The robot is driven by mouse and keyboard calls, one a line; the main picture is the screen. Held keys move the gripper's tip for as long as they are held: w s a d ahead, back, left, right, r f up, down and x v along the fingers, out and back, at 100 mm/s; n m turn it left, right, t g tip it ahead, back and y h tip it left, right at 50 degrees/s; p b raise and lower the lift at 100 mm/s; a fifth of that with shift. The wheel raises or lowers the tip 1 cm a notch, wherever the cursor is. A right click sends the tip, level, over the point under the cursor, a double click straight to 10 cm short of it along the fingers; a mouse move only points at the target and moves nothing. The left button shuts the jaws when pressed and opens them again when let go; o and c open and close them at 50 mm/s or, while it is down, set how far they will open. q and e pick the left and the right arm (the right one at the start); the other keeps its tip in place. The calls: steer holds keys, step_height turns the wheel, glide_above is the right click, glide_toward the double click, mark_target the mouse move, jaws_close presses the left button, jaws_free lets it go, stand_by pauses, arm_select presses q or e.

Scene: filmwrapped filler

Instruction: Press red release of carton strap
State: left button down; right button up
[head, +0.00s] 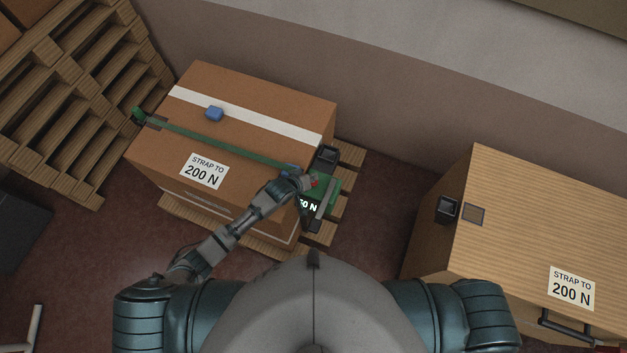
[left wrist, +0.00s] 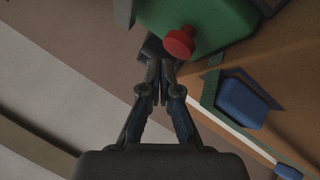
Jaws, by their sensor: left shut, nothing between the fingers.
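The brown carton (head: 235,120) sits on a pallet with a green strap (head: 215,145) across its top. A green tensioner (head: 325,189) is at the carton's right end, its readout partly hidden, ending in "0 N". Its red release (head: 314,182) shows as a small spot beside my left gripper (head: 303,184). In the left wrist view the red release (left wrist: 180,42) is a round knob on the green housing (left wrist: 215,22). My left gripper (left wrist: 161,85) is shut and empty, its tips just below the knob; I cannot tell whether they touch. My right gripper is out of view.
Blue pieces (head: 214,113) sit on the carton. A black box-like part (head: 326,157) is beside the tensioner. A wooden crate (head: 540,220) with a black handle stands at the right. Floor is clear between carton and crate.

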arm_select(q)
steer(key=shift+f, duration=0.35)
steer(key=shift+s+f+b, duration=0.1)
steer(key=shift+f+b, duration=0.35)
steer(key=shift+f, duration=0.5)
stand_by(0.9)
steer(key=shift+r+p, duration=1.35)
steer(key=shift+p, duration=0.05)
step_height(320, 180, up, 5)
steer(key=p, duration=0.5)
steer(key=shift+r, duration=0.1)
stand_by(0.4)
